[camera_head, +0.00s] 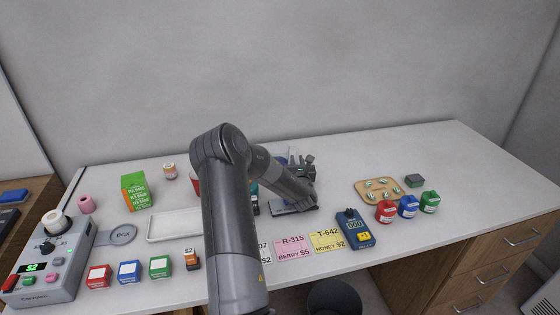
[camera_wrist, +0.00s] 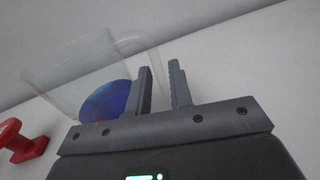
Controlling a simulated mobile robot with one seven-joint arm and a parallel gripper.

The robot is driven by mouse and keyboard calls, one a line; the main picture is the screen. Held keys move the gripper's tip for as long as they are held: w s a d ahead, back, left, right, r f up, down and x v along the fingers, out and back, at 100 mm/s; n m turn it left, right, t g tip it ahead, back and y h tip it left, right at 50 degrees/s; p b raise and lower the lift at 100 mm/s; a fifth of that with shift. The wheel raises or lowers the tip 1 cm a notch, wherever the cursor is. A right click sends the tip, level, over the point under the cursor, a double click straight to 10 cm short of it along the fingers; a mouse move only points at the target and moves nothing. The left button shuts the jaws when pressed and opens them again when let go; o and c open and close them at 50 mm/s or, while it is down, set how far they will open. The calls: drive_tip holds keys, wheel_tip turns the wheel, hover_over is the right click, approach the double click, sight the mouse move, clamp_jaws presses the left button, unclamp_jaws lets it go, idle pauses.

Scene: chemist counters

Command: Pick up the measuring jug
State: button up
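A clear, see-through vessel, which looks like the measuring jug, shows in the wrist view (camera_wrist: 72,65) at upper left, its edges faint. A round blue patch (camera_wrist: 105,102) shows at its lower part; I cannot tell whether it is inside or behind. My gripper (camera_wrist: 160,68) has its two fingers apart, with a narrow gap and nothing clearly held between them. The left finger overlaps the right side of the blue patch; contact cannot be told. In the head view my gripper (camera_head: 301,160) is over the middle back of the counter, and my arm hides most of that spot.
A red object (camera_wrist: 24,141) is at the wrist view's left. On the counter, a white tray (camera_head: 153,236) and green box (camera_head: 137,192) are left. Price cards (camera_head: 293,247), a blue card device (camera_head: 354,228), a wooden board (camera_head: 364,188) and small bottles (camera_head: 408,207) are right. The far right is clear.

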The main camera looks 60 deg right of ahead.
sight(297, 150)
drive_tip(key=shift+c, duration=0.2)
clamp_jaws()
drive_tip(key=shift+r, duration=0.2)
drive_tip(key=shift+r, duration=1.05)
wheel_tip(297, 150, up, 2)
drive_tip(key=s+r, duration=0.6)
drive_tip(key=s, duration=0.5)
drive_tip(key=shift+s+a+r, duration=0.3)
drive_tip(key=shift+a, duration=0.1)
